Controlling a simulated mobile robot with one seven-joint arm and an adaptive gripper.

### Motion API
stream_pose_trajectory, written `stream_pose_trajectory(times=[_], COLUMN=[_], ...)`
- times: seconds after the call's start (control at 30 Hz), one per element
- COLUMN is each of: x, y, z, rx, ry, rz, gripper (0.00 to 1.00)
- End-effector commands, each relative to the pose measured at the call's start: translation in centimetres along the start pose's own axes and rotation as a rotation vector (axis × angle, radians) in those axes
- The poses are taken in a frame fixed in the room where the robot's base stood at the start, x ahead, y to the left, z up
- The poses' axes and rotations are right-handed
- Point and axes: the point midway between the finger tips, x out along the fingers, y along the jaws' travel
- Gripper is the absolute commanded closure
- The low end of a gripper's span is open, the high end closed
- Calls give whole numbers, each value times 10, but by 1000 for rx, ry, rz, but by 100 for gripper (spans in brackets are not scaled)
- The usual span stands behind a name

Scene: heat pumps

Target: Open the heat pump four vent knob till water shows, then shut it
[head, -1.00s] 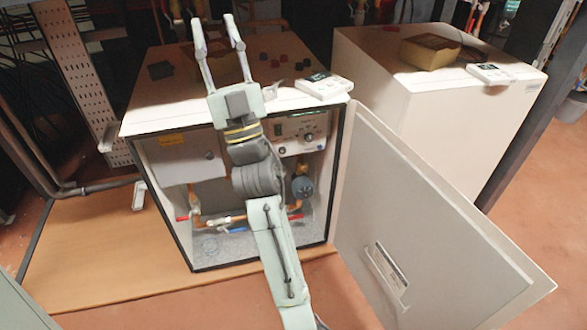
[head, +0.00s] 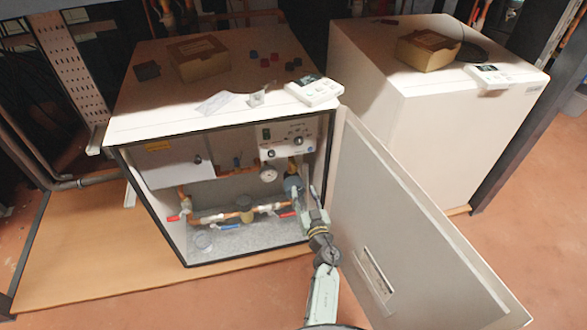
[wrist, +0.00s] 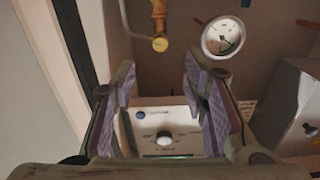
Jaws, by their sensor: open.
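The open heat pump cabinet (head: 118,165) shows copper pipes, red and blue levers and a round pump (head: 293,187). In the wrist view a brass fitting with a round yellow end (wrist: 160,43) hangs beyond my fingertips; I cannot tell whether it is the vent knob. My gripper (head: 311,197) is at the right side of the cabinet opening, in front of the pump. In the wrist view its purple-padded fingers (wrist: 160,82) are apart with nothing held, and the control panel (wrist: 165,130) with its white knob shows between them. No water is visible.
A pressure gauge (wrist: 223,38) is beside the brass fitting. The cabinet's door (head: 410,225) stands open close to my arm's right. A second, closed white cabinet (head: 450,130) is at right.

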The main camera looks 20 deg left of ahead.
Motion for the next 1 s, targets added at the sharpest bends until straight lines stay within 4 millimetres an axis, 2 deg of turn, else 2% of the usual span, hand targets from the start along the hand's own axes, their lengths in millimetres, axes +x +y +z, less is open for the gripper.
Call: stream_pose_trajectory(times=[0.3,0.5,0.7,0.97,1.0], x=[59,89,101,102,102], y=[-1,-1,-1,-1,-1], z=[1,0,-2,-3,-3], rx=[-4,-5,-3,-3,-3], ry=[5,5,4,4,4], rz=[-5,-3,-1,-1,-1], gripper=[60,60,60,60,62])
